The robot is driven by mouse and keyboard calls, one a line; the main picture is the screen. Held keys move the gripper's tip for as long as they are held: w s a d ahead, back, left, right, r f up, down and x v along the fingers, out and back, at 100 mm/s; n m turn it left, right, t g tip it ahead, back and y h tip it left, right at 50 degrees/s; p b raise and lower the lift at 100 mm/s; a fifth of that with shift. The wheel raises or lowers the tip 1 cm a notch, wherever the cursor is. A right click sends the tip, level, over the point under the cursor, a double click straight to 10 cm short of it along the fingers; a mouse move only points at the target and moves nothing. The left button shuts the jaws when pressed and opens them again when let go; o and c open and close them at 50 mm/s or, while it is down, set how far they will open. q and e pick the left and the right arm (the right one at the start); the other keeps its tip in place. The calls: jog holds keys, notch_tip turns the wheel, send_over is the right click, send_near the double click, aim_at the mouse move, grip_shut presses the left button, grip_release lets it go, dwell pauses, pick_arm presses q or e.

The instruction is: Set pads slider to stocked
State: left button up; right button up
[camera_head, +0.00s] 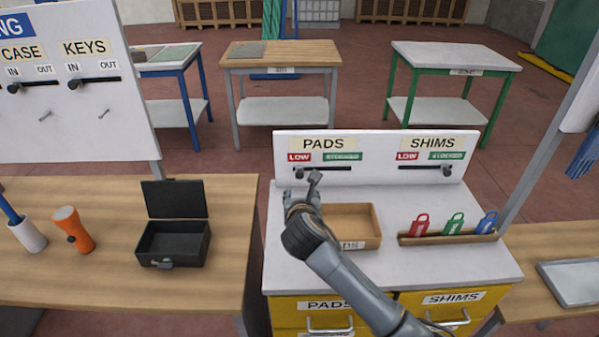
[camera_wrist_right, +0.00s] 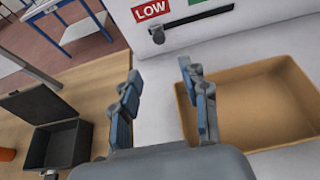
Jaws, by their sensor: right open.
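The pads slider is a dark slot with a round knob (camera_head: 300,173) on the white panel under the PADS label (camera_head: 323,144). Its knob is at the left end, below the red LOW tag (camera_head: 299,157). The green STOCKED tag (camera_head: 342,157) is above the slot's right part. In the right wrist view the knob (camera_wrist_right: 157,34) is ahead of the fingers, under LOW (camera_wrist_right: 150,9). My right gripper (camera_head: 303,187) is open and empty, just in front of the panel near the knob. In the wrist view its fingers (camera_wrist_right: 160,72) stand apart, short of the knob. My left gripper is out of view.
The shims slider knob (camera_head: 446,171) is at its right end, under STOCKED. A wooden tray (camera_head: 372,238) sits right of my gripper. A rack (camera_head: 447,239) holds red, green and blue tags. An open black case (camera_head: 173,241) stands on the left table.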

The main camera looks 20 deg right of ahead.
jog(key=p, duration=0.2)
send_near(300, 177)
jog(key=x, duration=0.6)
jog(key=shift+a+r, duration=0.1)
jog(key=shift+w+f, duration=0.35)
jog(key=shift+w, duration=0.35)
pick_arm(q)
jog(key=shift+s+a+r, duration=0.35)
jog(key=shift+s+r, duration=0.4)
pick_arm(e)
jog(key=shift+w+d, duration=0.1)
jog(key=shift+d, duration=0.15)
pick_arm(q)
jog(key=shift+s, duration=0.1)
pick_arm(e)
grip_shut()
